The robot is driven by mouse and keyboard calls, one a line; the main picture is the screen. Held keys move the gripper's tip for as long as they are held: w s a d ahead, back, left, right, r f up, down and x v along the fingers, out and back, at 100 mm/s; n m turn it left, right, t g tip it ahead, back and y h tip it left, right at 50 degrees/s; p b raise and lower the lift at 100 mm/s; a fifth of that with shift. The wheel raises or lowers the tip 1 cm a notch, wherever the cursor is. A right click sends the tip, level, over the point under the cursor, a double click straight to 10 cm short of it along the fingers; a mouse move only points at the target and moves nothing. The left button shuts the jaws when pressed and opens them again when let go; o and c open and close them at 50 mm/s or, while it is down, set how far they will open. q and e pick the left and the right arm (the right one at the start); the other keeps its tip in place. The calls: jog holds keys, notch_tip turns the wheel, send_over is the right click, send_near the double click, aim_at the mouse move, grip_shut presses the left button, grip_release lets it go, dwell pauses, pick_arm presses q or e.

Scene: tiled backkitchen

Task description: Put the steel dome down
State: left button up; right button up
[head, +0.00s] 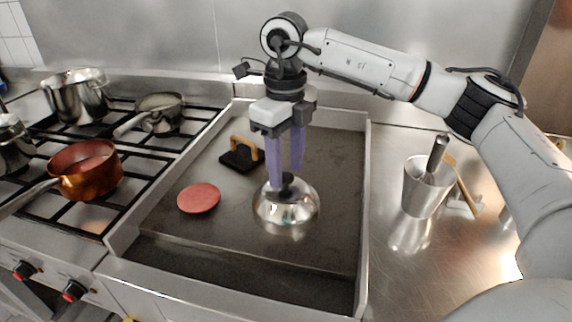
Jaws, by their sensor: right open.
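The steel dome (287,211) is a shiny, round cover with a dark knob (287,183) on top. It sits upright on the flat griddle plate (335,180), right of a pinkish-red patty (199,198). My right gripper (287,180) points straight down above the dome. Its two purple fingers are apart, one on either side of the knob. I cannot tell whether they touch the knob. What lies under the dome is hidden. My left gripper is not in view.
Raised walls edge the griddle. A stove with a copper pan (86,170) and several pots stands left. A steel cup holding utensils (426,188) stands on the right counter. The griddle's front is clear.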

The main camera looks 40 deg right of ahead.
notch_tip(320, 180, up, 13)
jog(key=shift+f+p, duration=0.2)
jog(key=shift+p, duration=0.2)
jog(key=shift+a, duration=0.1)
